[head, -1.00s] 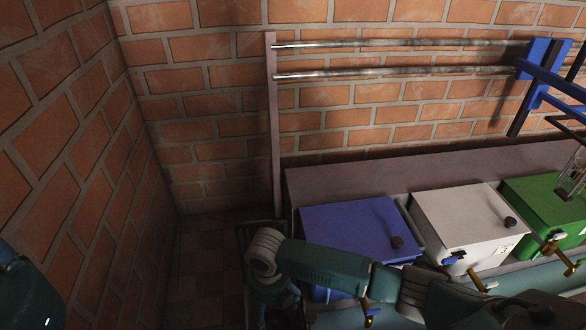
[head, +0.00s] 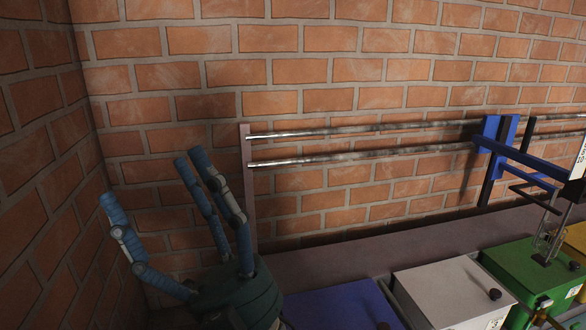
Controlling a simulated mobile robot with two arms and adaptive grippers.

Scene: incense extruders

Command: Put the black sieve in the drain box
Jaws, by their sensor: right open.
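My right gripper (head: 147,178) is at the lower left of the head view, in front of the brick corner. Its blue-grey fingers point up and are spread wide, with nothing between them. I cannot make out the black sieve or a drain box in this view. My left gripper is not in view.
A blue box (head: 338,308), a white box (head: 440,290) and a green box (head: 515,268) stand in a row at the lower right, with a yellow one (head: 577,238) beyond. Behind them, metal rails (head: 350,145) run to a blue frame (head: 493,150) along the brick wall.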

